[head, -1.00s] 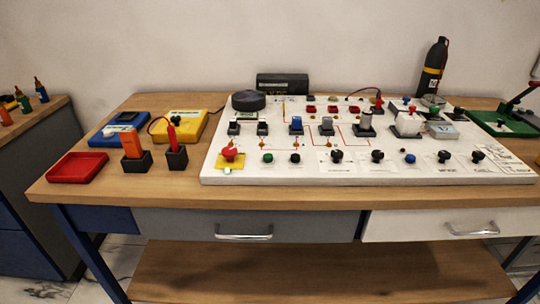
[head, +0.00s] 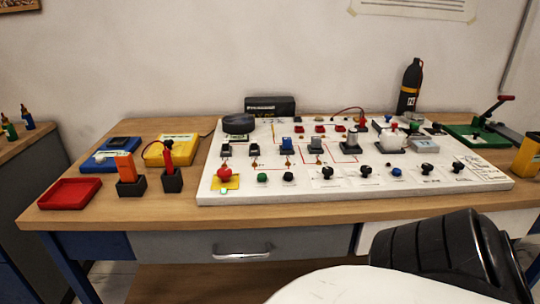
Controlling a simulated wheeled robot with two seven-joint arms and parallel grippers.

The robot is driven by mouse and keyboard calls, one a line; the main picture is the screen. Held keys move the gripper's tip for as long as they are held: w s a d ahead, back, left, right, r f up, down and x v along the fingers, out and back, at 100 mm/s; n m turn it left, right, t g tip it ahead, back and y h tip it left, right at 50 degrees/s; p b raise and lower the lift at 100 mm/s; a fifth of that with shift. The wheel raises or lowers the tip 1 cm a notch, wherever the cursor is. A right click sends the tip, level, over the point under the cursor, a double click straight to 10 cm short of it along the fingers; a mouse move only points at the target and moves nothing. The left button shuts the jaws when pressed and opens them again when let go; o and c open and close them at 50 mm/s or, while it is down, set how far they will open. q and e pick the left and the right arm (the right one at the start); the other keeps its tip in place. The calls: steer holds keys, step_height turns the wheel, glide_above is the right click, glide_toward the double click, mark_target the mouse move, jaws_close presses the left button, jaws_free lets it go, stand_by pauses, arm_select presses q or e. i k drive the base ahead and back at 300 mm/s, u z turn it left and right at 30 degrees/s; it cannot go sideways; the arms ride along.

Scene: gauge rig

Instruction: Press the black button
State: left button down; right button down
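A white panel (head: 222,188) lies on the wooden table with a row of buttons and knobs along its front edge. A small black button (head: 288,177) sits in this row, just right of a green button (head: 262,178). Larger black knobs (head: 327,173) stand further right in the same row, along with a blue button (head: 396,172). A white and black part of my arm rises at the lower right, in front of the table. Neither gripper shows, and nothing covers the small black button.
A red mushroom button (head: 224,174) on a yellow plate is at the panel's front left. A red tray (head: 70,194), black holders (head: 131,188) and a yellow meter (head: 180,150) stand left of it. A black bottle (head: 409,88) stands behind. The table strip before the panel is clear.

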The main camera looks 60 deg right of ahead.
mark_target(288, 176)
steer(key=k, duration=0.75)
steer(key=z, duration=0.85)
steer(key=i, duration=0.4)
steer(key=z, duration=0.1)
